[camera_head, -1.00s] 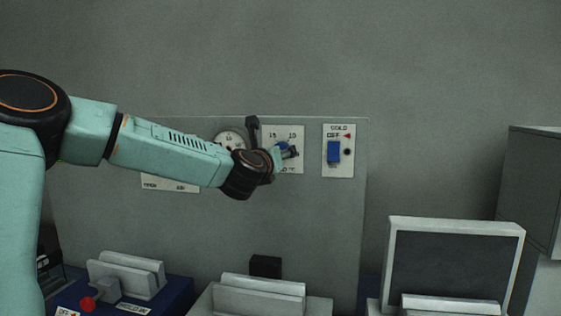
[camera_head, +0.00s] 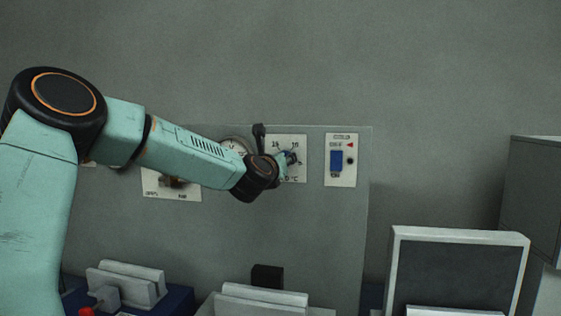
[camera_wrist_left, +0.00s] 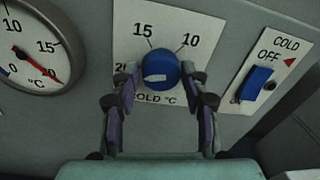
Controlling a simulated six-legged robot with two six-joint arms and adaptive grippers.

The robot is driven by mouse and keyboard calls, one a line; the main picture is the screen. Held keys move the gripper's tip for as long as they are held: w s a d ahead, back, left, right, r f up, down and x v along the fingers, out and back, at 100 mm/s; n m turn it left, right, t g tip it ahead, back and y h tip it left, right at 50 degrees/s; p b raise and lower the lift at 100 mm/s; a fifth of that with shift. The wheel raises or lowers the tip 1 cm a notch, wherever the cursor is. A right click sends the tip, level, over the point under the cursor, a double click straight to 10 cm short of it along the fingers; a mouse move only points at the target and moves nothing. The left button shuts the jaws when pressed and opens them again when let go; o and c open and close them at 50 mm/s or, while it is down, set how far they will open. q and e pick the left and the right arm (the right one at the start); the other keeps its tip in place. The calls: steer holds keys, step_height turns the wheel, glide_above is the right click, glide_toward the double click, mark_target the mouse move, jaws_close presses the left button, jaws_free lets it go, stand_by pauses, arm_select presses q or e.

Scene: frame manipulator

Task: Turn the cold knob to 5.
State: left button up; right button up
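The cold knob (camera_wrist_left: 160,68) is round and blue with a pale mark on its face. It sits on a white dial plate (camera_wrist_left: 187,18) labelled in °C, with 15 at its upper left and 10 at its upper right; the 5 shows at the right in the head view (camera_head: 299,163). My left gripper (camera_wrist_left: 160,82) has its fingers on either side of the knob, with narrow gaps that look open. It also shows at the dial in the head view (camera_head: 289,157). The right finger hides part of the dial. My right gripper is not in view.
A round gauge (camera_wrist_left: 33,45) with a red needle near 20 is left of the dial. A blue COLD switch (camera_wrist_left: 255,83) on a white plate is at the right. Below the panel stand pale slotted holders (camera_head: 265,300) and a dark-faced screen (camera_head: 455,270).

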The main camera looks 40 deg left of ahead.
arm_select(q)
steer(key=shift+d, duration=0.2)
steer(key=shift+c, duration=0.7)
steer(key=shift+a, duration=0.25)
steer(key=c, duration=0.4)
steer(key=shift+d, duration=0.1)
steer(key=shift+c, duration=0.6)
